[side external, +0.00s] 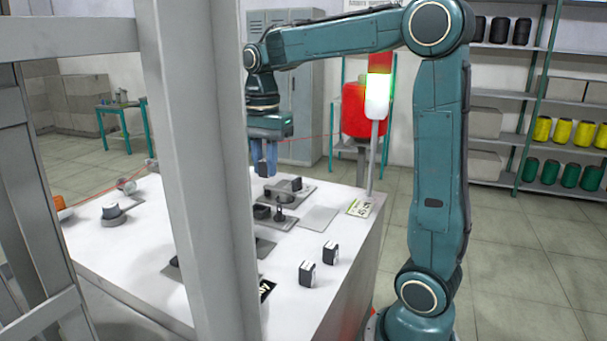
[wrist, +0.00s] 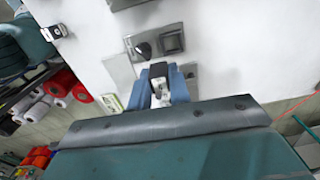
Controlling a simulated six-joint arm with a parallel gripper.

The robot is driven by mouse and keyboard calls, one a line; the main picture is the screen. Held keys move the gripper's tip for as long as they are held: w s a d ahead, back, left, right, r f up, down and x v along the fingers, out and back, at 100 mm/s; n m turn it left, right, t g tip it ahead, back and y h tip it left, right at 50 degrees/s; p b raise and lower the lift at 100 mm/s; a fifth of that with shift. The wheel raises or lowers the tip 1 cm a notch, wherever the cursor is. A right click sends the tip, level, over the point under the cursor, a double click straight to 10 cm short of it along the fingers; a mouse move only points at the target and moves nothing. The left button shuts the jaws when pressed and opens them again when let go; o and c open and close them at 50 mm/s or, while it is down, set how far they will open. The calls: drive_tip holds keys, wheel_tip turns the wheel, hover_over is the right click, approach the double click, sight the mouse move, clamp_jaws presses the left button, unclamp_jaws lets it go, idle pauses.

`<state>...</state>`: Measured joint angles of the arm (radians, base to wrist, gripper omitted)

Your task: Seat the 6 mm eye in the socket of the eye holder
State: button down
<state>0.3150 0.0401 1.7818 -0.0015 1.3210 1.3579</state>
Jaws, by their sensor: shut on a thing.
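My gripper (wrist: 161,88) is shut on a small dark block with a pale face, which I take to be the 6 mm eye (wrist: 158,70). In the side view my gripper (side external: 265,172) points down, with its blue fingers above the table. A grey plate with a dark square part and a rounded metal part, likely the eye holder (wrist: 158,33), lies beyond the fingertips in the wrist view. The held block is apart from it. The socket's inside cannot be made out. Which side-view fixture is the holder is unclear.
Two dark blocks with white labels (side external: 307,273) (side external: 330,253) stand on the white table (side external: 310,305) near its right edge. A bare grey plate (side external: 318,218) and a label card (side external: 361,208) lie behind them. A grey post (side external: 185,150) hides part of the table.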

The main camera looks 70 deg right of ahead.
drive_tip(key=shift+w+f, duration=1.05)
drive_tip(key=shift+w, duration=0.1)
drive_tip(key=shift+f, duration=0.2)
drive_tip(key=shift+f, duration=2.2)
drive_tip(key=shift+f, duration=1)
